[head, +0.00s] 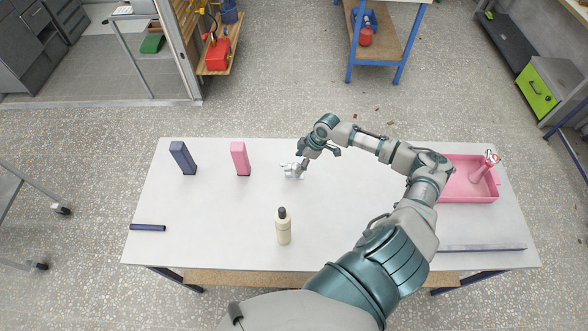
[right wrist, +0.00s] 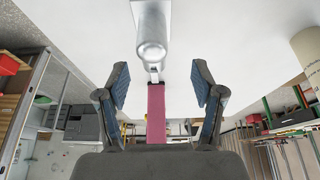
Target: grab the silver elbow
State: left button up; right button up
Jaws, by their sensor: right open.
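The silver elbow (head: 292,170) lies on the white table in the head view, left of the arm's end. In the right wrist view the silver elbow (right wrist: 151,40) shows at the top centre, lined up with the gap between the fingers. My right gripper (head: 304,162) is right beside the elbow in the head view, partly overlapping it. In the right wrist view the right gripper (right wrist: 160,88) is open, its two blue-padded fingers apart with nothing gripped between them. My left gripper is not in view.
On the table (head: 200,225) stand a pink box (head: 240,158), a dark blue box (head: 182,157) and a cream bottle (head: 283,228). A dark bar (head: 148,227) lies at the left edge. A pink tray (head: 470,196) sits at the right. The left front is mostly clear.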

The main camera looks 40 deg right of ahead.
aim_at(297, 165)
jog(key=shift+w+a+f, duration=0.1)
jog(key=shift+w+f, duration=0.15)
jog(key=shift+f, duration=0.4)
jog(key=f, duration=0.1)
jog(key=w+f, duration=0.1)
jog(key=f, duration=0.1)
jog(key=f+p, duration=0.1)
jog(key=shift+w+a+f, duration=0.1)
jog(key=shift+w+f, duration=0.05)
jog(key=shift+w, duration=0.15)
jog(key=shift+f, duration=0.2)
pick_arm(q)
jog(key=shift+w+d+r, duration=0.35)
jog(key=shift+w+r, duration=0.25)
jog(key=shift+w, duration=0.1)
pick_arm(e)
jog(key=shift+a, duration=0.25)
jog(key=shift+r, duration=0.1)
jog(key=shift+c, duration=1.4)
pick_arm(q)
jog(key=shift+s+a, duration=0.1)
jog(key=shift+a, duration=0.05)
pick_arm(e)
grip_shut()
